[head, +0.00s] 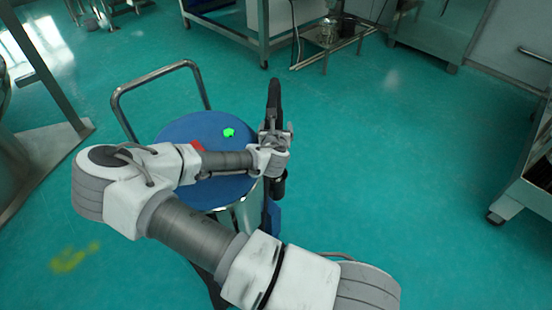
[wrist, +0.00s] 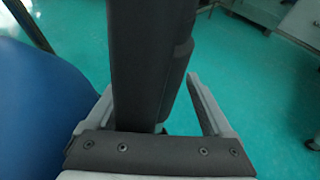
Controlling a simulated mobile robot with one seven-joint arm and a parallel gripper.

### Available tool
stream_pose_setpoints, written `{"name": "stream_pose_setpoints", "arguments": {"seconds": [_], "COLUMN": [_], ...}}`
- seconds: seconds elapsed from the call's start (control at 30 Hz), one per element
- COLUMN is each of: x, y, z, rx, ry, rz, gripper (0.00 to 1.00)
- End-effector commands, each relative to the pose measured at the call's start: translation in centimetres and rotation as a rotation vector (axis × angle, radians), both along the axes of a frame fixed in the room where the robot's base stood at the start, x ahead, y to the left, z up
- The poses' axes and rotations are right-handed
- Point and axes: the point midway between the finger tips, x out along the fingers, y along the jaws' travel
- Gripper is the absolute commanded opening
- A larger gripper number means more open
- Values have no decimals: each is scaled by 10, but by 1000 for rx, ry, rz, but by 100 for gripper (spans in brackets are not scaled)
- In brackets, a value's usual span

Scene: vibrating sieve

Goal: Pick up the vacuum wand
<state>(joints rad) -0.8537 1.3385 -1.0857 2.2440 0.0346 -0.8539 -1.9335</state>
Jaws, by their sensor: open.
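The vacuum wand (head: 273,98) is a black tube standing roughly upright at the right side of the round blue-topped vacuum (head: 205,128). My gripper (head: 276,135) is at the wand's upper part in the head view and hides some of it. In the wrist view the dark wand (wrist: 140,60) rises between the two spread fingers of my gripper (wrist: 150,88). It looks closer to the left finger, with a gap to the right finger. Whether the left finger touches it I cannot tell. The wand's lower end is partly hidden by my arm.
A metal push handle (head: 155,80) stands behind the vacuum's blue top. A steel table (head: 35,100) is at the left, and a wheeled metal frame (head: 264,35) is at the back. A wheeled unit (head: 520,190) stands at the right. The green floor (head: 400,160) between is clear.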

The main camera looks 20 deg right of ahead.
Motion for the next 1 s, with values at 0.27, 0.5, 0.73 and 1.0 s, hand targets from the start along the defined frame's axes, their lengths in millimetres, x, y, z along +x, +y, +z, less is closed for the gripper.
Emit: {"name": "stream_pose_setpoints", "arguments": {"seconds": [0.27,0.5,0.73,1.0], "x": [0,0,0,0], "y": [0,0,0,0], "z": [0,0,1,6], "rx": [0,0,0,0], "ry": [0,0,-2,-2], "rz": [0,0,0,0], "gripper": [66,23,0,0]}}
